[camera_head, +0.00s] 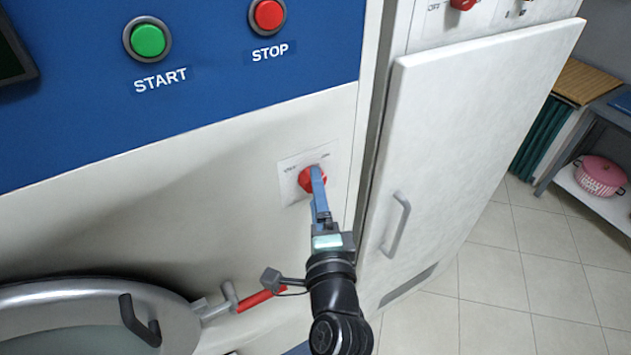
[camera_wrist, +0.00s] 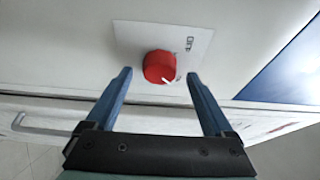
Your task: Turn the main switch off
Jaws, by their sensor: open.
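A round red rotary knob (camera_head: 306,181) sits on a white plate (camera_head: 290,165) on the front of the white and blue machine. The plate has small labels at its upper corners, too small to read surely. In the wrist view the red knob (camera_wrist: 158,65) has a white mark at its lower right edge. My gripper (camera_head: 318,172) is open, with blue fingers. In the wrist view my gripper (camera_wrist: 160,74) has one fingertip on each side of the knob, with gaps showing. In the head view a finger partly hides the knob. Contact cannot be told.
A green START button (camera_head: 148,40) and red STOP button (camera_head: 268,15) are above. Another red switch (camera_head: 463,4), marked OFF, is on the right cabinet. A white door (camera_head: 460,130) with a handle (camera_head: 396,225) stands right of my gripper. A round hatch (camera_head: 60,310) is lower left.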

